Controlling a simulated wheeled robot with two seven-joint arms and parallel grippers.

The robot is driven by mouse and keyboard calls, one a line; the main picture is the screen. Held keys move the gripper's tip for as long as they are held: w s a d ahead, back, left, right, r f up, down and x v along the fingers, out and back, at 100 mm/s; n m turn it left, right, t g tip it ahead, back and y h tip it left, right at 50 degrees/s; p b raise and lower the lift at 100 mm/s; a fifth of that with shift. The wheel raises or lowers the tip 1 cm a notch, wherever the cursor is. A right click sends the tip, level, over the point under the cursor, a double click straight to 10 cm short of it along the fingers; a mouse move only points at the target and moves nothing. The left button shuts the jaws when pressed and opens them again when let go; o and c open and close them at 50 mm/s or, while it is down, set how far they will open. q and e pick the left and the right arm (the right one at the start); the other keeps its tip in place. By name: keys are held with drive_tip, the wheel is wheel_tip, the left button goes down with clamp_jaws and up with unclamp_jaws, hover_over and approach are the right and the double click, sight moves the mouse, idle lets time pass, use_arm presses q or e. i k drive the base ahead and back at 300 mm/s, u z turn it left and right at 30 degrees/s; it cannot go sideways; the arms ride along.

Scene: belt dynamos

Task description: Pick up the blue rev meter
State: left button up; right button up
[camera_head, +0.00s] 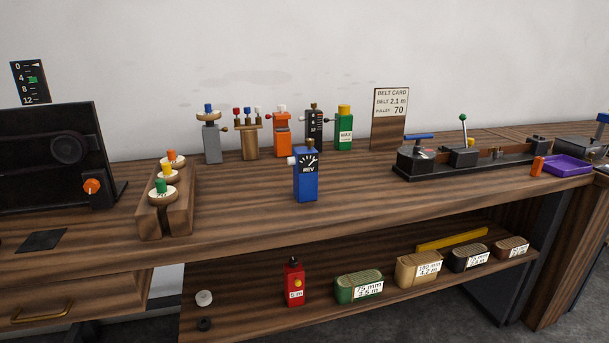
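The blue rev meter (306,187) stands upright on the wooden bench top, near the middle of the head view. Neither of my grippers shows in this view.
Behind the meter stand a grey device (211,143), an orange device (282,137), a black device (313,127) and a green WAX bottle (344,133). A wooden rack (178,212) stands left. A black machine (440,163) stands right. The bench in front is clear.

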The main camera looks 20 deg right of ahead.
sight(306, 170)
drive_tip(key=u, duration=0.05)
drive_tip(key=k, duration=0.5)
drive_tip(key=z, duration=1)
drive_tip(key=i, duration=1.6)
drive_tip(key=u, duration=0.95)
